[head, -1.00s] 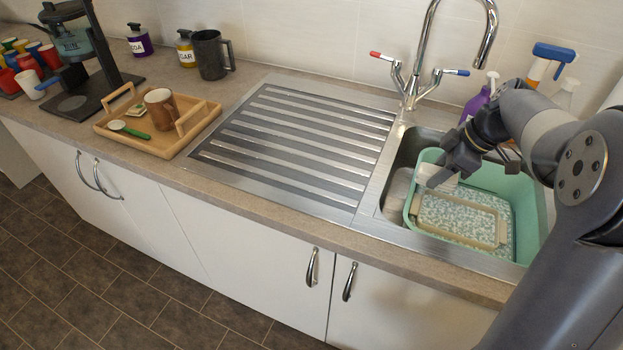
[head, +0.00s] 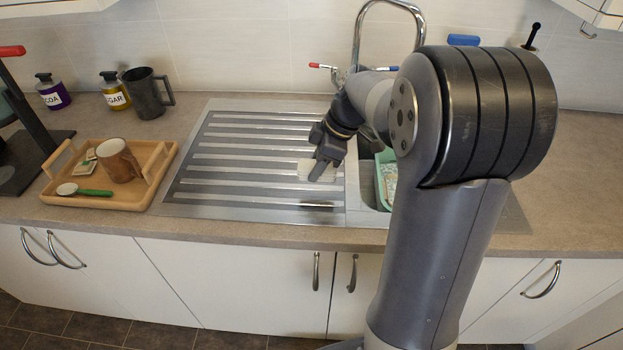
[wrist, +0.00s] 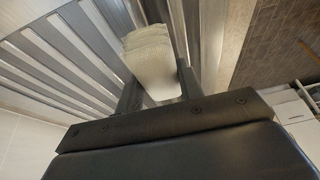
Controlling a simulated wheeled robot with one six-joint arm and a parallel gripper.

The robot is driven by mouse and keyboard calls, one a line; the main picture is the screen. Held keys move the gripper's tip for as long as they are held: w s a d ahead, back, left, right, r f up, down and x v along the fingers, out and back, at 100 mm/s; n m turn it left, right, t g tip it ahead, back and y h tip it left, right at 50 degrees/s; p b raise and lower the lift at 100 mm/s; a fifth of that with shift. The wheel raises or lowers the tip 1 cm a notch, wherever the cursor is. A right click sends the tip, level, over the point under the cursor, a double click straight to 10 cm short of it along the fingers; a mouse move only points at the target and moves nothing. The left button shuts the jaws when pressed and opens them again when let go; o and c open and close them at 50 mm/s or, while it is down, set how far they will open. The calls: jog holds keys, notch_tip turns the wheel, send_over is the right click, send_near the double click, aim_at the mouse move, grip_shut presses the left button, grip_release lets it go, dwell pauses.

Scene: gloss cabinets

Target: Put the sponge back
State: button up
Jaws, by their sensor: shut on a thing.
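The sponge (head: 305,168) is a pale off-white block. My gripper (head: 319,170) is shut on it, over the right part of the ribbed steel draining board (head: 235,185). In the wrist view the sponge (wrist: 152,65) sits between the two dark fingers of my gripper (wrist: 158,82), with the ribs of the board behind it. Whether the sponge touches the board or hangs just above it, I cannot tell.
The green basin (head: 382,203) in the sink is mostly hidden behind my arm. The tap (head: 357,40) rises behind the sink. A wooden tray (head: 118,198) with a brown mug (head: 118,160) lies left of the board. A dark jug (head: 146,95) stands behind. The board's left part is clear.

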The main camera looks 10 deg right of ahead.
aim_at(317, 190)
jog(key=shift+f, duration=2.2)
jog(key=shift+f, duration=0.25)
jog(key=o, duration=0.9)
jog(key=shift+r, duration=0.1)
jog(key=shift+r, duration=0.1)
jog(key=shift+r, duration=0.2)
jog(key=v, duration=1.1)
jog(key=shift+s+d+r, duration=0.1)
jog(key=shift+d+r, duration=0.05)
jog(key=shift+r, duration=0.2)
